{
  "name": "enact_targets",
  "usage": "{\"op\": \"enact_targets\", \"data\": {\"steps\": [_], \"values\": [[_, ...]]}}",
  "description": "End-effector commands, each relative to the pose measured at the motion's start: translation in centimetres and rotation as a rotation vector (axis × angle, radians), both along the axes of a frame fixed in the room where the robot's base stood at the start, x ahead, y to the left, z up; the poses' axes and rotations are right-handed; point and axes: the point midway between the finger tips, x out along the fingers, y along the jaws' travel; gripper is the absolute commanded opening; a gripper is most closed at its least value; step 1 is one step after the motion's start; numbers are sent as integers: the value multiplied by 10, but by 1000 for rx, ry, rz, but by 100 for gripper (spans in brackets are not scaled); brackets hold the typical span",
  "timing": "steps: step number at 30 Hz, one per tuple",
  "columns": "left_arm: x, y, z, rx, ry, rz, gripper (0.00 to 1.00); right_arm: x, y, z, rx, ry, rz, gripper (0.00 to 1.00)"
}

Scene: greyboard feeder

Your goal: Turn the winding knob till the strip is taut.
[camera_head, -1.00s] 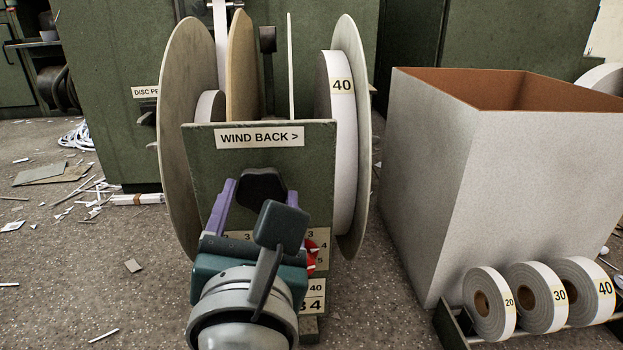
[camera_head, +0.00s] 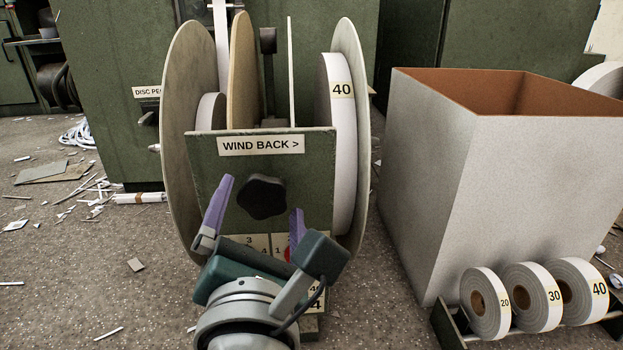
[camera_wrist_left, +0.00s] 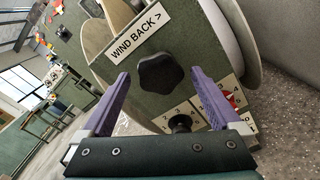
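The black winding knob (camera_head: 262,197) sits on the green feeder panel below the "WIND BACK >" label (camera_head: 261,145). My left gripper (camera_head: 256,202) is open, its purple fingers spread either side of the knob and a little short of it. In the left wrist view the knob (camera_wrist_left: 161,73) shows beyond and between the open fingertips (camera_wrist_left: 160,76), apart from both. A white strip (camera_head: 221,50) runs up at the back of the feeder; I cannot tell how taut it is. My right gripper is not in view.
A large grey box (camera_head: 450,170) stands close on the right. A rack of white rolls (camera_head: 555,300) sits in front of it. Large discs (camera_head: 185,130) flank the feeder. A second black knob (camera_wrist_left: 181,122) is low on the panel. Scraps litter the floor.

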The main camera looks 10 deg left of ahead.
Motion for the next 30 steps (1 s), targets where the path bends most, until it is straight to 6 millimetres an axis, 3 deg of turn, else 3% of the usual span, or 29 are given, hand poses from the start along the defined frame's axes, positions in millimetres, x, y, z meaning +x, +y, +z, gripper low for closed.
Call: {"op": "enact_targets", "data": {"steps": [10,21,30], "values": [[-7,-2,1,0,2,-1,100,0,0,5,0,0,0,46],[-74,-21,2,1,4,-1,100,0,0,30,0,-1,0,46],[-96,-27,0,0,0,0,100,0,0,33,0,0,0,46]]}}
